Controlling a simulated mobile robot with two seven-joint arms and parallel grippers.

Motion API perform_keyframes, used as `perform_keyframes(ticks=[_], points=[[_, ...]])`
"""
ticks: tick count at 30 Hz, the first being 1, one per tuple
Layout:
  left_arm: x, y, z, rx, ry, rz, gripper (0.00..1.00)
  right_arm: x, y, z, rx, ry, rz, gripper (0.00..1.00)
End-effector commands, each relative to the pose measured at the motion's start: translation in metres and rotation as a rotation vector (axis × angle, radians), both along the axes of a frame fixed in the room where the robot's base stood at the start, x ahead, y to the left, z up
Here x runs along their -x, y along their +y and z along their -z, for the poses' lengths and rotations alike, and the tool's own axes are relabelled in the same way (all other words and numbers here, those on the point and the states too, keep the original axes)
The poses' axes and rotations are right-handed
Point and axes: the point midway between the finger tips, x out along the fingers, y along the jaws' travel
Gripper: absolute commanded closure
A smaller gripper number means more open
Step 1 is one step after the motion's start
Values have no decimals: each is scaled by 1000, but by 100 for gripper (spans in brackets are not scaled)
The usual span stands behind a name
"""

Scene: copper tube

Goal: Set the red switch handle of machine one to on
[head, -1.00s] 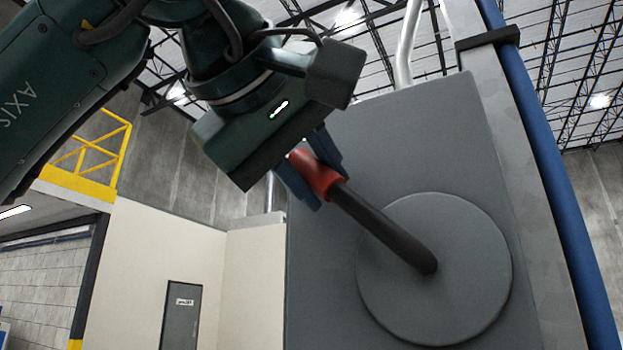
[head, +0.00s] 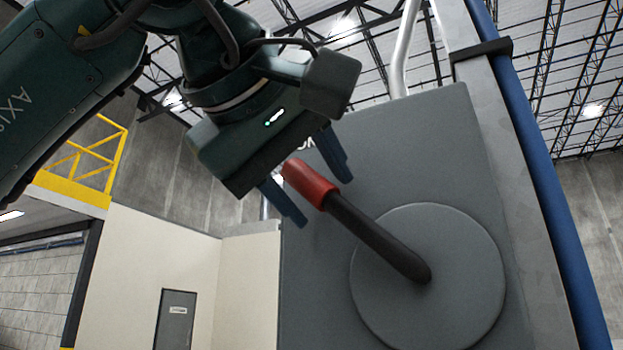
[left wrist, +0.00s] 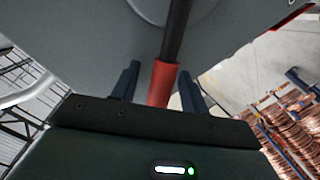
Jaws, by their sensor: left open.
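The switch handle has a red grip (head: 308,184) and a dark shaft that runs down and right to a round grey disc (head: 440,290) on a grey box (head: 400,140). The handle points up and to the left in the head view. My left gripper (head: 318,192) is open, with one blue finger on each side of the red grip and gaps between. In the left wrist view the red grip (left wrist: 162,84) lies between the two spread fingers (left wrist: 160,85). My right gripper is not in view.
A blue pipe (head: 535,170) and a grey post run along the right of the box. A yellow railing (head: 85,165), a pale wall and a grey door (head: 174,322) stand farther back at left. Copper-coloured coils (left wrist: 295,135) show in the left wrist view.

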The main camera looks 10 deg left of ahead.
Motion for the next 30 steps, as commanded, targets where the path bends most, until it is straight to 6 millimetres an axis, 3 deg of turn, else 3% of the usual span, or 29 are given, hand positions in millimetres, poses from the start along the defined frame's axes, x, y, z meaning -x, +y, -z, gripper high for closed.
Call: perform_keyframes(ticks=[5,18,24,30], points=[[20,7,-6,3,-4,0,55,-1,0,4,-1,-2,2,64],[102,37,-31,2,-5,1,55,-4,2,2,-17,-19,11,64],[117,42,-35,1,-2,1,55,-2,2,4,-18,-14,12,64],[118,43,-36,1,-2,1,55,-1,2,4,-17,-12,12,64]])
